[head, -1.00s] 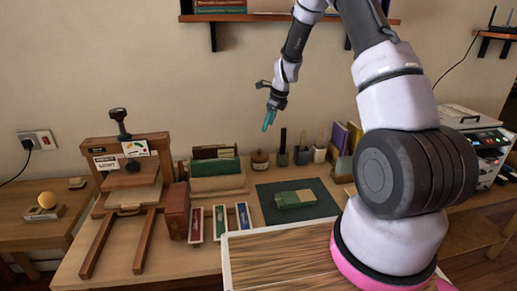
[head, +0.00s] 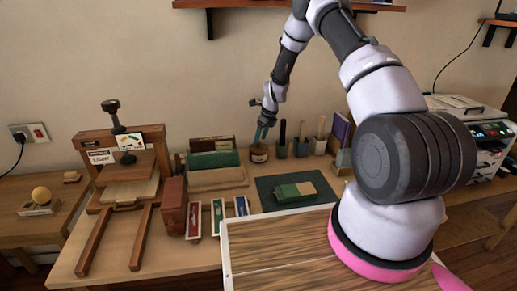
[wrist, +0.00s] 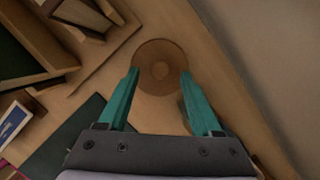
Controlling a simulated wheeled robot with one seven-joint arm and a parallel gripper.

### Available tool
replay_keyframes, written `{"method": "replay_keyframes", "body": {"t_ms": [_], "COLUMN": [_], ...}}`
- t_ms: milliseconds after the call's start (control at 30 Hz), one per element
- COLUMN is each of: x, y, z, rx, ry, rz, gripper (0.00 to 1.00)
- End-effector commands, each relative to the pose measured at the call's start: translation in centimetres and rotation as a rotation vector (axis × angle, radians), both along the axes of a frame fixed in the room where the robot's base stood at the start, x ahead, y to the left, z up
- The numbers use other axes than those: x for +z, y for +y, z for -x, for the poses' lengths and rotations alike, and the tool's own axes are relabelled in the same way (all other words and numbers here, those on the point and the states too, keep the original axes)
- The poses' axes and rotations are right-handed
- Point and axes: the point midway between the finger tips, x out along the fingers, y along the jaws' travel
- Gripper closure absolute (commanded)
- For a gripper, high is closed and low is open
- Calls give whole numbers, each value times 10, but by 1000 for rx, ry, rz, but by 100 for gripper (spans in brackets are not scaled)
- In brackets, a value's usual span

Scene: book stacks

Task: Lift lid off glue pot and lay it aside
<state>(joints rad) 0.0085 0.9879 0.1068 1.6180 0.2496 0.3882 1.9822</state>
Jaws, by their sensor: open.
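The glue pot (head: 258,155) is a small brown pot with a pale label, standing at the back of the workbench. Its round brown lid (wrist: 160,66) shows from above in the wrist view, with a small knob in the middle, and it sits on the pot. My gripper (head: 262,134) is just above the pot in the head view. In the wrist view my gripper (wrist: 158,78) has its two teal fingers apart, one at each side of the lid, with nothing held. I cannot tell whether the fingers touch the lid.
Upright books (head: 213,152) stand left of the pot, and several tool holders (head: 301,147) stand close on its right. A green mat (head: 265,187) with a green book (head: 296,192) lies in front. A wooden press (head: 125,165) stands at the left.

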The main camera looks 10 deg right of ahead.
Motion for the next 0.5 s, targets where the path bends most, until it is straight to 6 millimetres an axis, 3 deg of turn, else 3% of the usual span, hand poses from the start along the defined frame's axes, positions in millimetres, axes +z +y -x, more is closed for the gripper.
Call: {"method": "replay_keyframes", "body": {"t_ms": [167,400,433,500], "x": [-19,-20,-20,-20], "y": [5,5,5,5], "z": [-4,-5,-5,-5], "rx": [1,1,1,1], "ry": [-1,-2,-2,-2], "rz": [0,0,0,0], "gripper": [34,34,38,65]}}
